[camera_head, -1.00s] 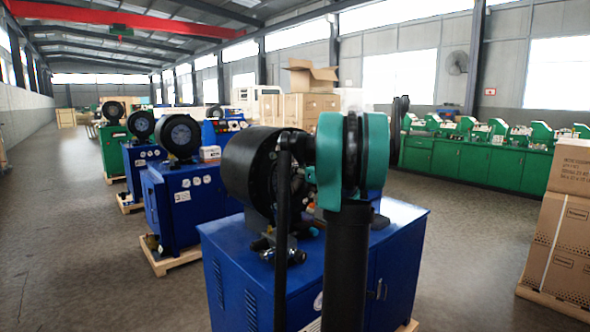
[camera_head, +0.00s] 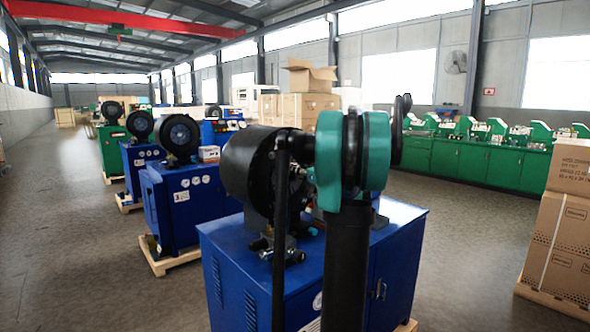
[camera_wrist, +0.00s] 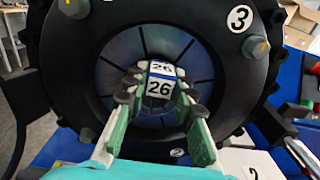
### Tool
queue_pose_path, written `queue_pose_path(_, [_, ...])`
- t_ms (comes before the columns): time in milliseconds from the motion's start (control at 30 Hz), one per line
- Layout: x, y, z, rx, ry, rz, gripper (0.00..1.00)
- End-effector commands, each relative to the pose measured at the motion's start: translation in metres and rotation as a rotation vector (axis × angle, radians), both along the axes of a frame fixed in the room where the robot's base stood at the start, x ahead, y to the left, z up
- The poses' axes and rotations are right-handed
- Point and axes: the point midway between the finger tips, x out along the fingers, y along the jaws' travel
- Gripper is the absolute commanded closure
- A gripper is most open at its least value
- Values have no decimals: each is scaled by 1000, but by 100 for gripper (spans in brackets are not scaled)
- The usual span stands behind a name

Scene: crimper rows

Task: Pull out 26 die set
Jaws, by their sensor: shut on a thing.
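The die set (camera_wrist: 159,87), with a white label reading 26, shows in the wrist view at the middle of the crimper's round opening. My gripper (camera_wrist: 161,100) is shut on it, its pale green fingers with dark pads on either side. The die set lies in line with the opening; how deep it sits cannot be told. The crimper head (camera_wrist: 88,92) is a thick black ring around a grey segmented face, marked 3 at upper right. In the head view the crimper (camera_head: 250,170) stands on a blue cabinet (camera_head: 245,268); my arm hides the die set and my gripper.
More crimpers on blue cabinets (camera_head: 190,205) stand in a row at left. Stacked cartons (camera_head: 565,235) stand at right, and green benches (camera_head: 470,172) line the right wall. Open floor lies between the cabinet and the cartons.

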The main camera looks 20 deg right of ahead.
Motion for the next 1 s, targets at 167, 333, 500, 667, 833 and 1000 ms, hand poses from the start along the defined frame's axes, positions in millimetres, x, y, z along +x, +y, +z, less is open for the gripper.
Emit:
queue_pose_path(167, [-6, -3, 0, 1, -1, -1, 100])
queue_pose_path(333, [-12, -5, 0, 1, -1, -1, 100])
queue_pose_path(500, [-18, -7, 0, 1, -1, -1, 100])
queue_pose_path(667, [-24, -9, 0, 1, -1, -1, 100])
queue_pose_path(833, [-29, -11, 0, 0, 0, -1, 100])
queue_pose_path(1000, [-35, -14, 0, 0, 0, -1, 100])
